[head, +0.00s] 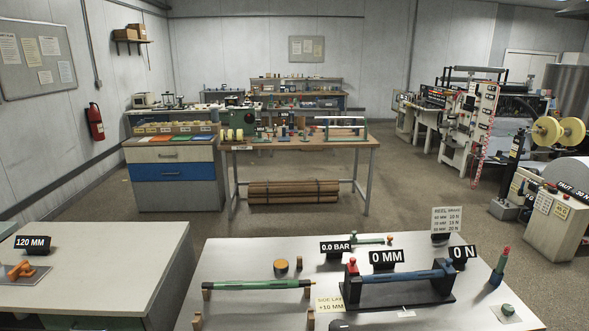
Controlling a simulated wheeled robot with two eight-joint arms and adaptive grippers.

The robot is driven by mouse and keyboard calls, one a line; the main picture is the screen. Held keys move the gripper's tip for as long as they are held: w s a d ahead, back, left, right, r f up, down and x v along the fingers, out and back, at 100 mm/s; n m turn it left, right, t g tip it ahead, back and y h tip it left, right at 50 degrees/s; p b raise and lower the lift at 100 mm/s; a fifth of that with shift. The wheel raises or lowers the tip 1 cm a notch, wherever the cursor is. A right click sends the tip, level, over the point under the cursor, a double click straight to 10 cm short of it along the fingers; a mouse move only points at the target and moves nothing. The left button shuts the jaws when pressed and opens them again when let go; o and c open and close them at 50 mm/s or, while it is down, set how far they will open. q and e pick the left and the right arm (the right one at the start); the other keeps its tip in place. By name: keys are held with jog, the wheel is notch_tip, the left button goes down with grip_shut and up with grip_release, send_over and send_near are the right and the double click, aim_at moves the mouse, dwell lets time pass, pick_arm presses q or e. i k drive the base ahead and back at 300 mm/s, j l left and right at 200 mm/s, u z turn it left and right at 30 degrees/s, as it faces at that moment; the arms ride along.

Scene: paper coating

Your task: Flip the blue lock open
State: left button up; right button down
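On the front table, a dark stand (398,295) carries a blue roller bar (400,276) lying across it. Its left post has a red top (352,262), and its right post has a blue top (443,266) that may be the blue lock. Whether that blue part is open or shut is too small to tell. Neither of my grippers shows in the head view.
The front table (225,262) also bears a green rod (250,285) on wooden rests, an orange-brown cylinder (281,266), a green-and-red upright piece (500,266) and several signs, including "0 MM" (386,258). Another table (110,262) stands at left.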

aim_at(447, 266)
jog(key=i+l, duration=0.4)
jog(key=l, duration=0.15)
jog(key=i+l, duration=0.45)
jog(key=l+z, duration=0.05)
jog(key=l, duration=0.05)
